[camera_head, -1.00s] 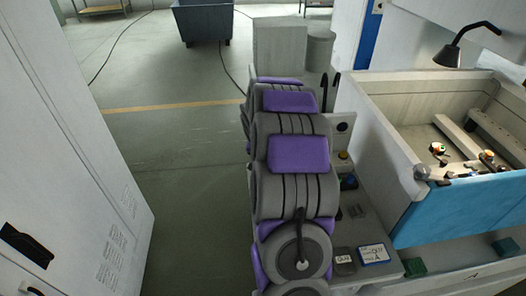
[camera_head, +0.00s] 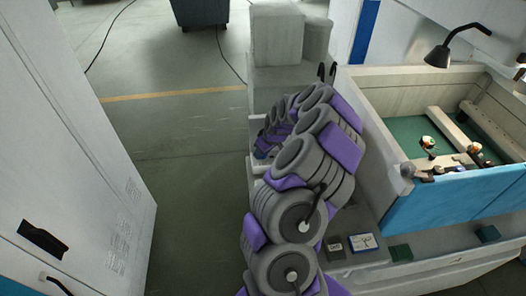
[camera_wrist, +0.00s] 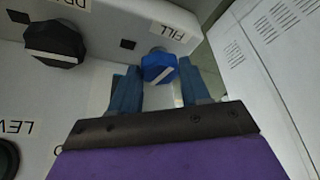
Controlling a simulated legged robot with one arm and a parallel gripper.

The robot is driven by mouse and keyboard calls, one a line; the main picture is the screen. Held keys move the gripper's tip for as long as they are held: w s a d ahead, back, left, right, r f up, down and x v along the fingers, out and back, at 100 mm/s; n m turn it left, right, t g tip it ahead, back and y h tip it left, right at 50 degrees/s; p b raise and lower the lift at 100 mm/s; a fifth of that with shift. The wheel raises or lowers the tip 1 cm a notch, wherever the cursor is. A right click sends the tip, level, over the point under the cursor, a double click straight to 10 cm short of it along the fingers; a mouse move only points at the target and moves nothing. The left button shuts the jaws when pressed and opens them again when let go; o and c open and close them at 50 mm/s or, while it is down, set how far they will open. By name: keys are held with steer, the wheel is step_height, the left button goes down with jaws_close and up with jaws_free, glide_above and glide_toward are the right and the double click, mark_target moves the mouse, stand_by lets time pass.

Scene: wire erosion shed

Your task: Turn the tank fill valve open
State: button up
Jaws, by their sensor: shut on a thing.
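The tank fill valve is a blue knob (camera_wrist: 158,66) with a pale pointer line, on a light panel beside a label reading FILL (camera_wrist: 172,30) in the wrist view. The pointer line lies slanted. My gripper (camera_wrist: 157,80) has its blue fingers on either side of the knob and is shut on it. In the head view my arm hides the gripper and the knob. The open tank (camera_head: 388,128) stands at the right, with a blue front and a green surface inside.
A black knob (camera_wrist: 54,42) sits on the panel near a partly seen label. A white cabinet (camera_head: 75,150) stands at the left in the head view. A black lamp (camera_head: 438,55) hangs over the tank. The floor between cabinet and machine is clear.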

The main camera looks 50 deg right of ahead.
steer(key=shift+d+n+y+b, duration=0.1)
steer(key=shift+n+y+b, duration=0.3)
steer(key=shift+n+b, duration=0.6)
steer(key=o, duration=0.8)
steer(key=shift+d, duration=0.1)
steer(key=shift+r, duration=0.1)
steer(key=p+v, duration=0.1)
steer(key=v, duration=1.6)
steer(key=shift+d, duration=0.1)
